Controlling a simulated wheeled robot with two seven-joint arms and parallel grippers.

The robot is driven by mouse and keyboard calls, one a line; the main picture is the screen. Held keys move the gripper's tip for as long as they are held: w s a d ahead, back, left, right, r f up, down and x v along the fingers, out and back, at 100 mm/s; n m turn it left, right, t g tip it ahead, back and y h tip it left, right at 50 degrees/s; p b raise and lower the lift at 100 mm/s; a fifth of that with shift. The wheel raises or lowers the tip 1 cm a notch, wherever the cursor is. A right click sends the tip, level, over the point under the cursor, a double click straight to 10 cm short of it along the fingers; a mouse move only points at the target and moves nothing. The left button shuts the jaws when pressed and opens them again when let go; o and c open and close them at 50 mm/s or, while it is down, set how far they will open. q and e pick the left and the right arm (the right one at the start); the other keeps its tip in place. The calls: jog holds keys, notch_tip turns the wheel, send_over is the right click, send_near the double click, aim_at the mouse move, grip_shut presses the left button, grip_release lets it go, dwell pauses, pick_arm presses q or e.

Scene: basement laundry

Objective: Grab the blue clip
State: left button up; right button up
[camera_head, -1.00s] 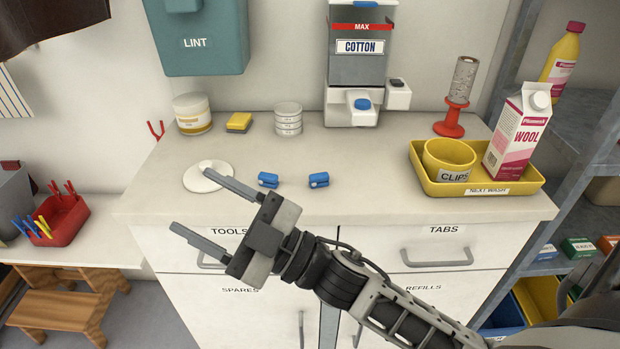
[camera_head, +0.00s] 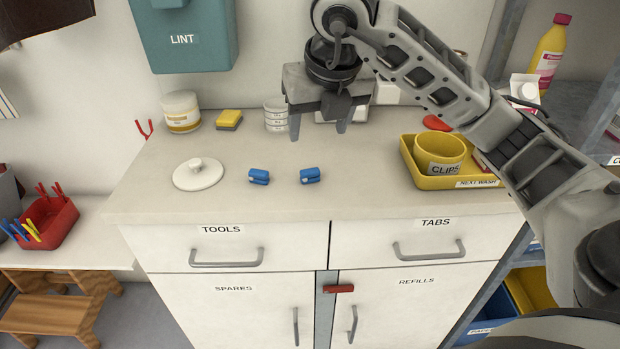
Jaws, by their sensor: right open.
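Two small blue clips lie on the cabinet top, a left one (camera_head: 259,176) and a right one (camera_head: 310,175), a short gap apart. My right gripper (camera_head: 318,134) is open and empty, with its fingers pointing down above the counter, behind and over the right clip. It touches neither clip. My right arm comes in from the right side. My left gripper does not show.
A white lid (camera_head: 198,176) lies left of the clips. A yellow tray (camera_head: 417,180) with a yellow CLIPS bowl (camera_head: 436,146) stands to the right. A jar (camera_head: 181,112), a sponge (camera_head: 229,119) and stacked tins (camera_head: 275,118) stand behind. The counter front is clear.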

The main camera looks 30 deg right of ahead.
send_over(310, 171)
jog(key=s, duration=0.2)
jog(key=f, duration=0.6)
jog(key=shift+w+a+f, duration=0.1)
jog(key=shift+a+f, duration=0.2)
jog(key=shift+f, duration=0.05)
jog(key=shift+s+x, duration=0.15)
jog(key=shift+x, duration=1.2)
jog(key=shift+s+x, duration=0.1)
jog(key=shift+x, duration=1.25)
jog(key=shift+f, duration=0.1)
jog(key=shift+c, duration=0.3)
jog(key=c, duration=1)
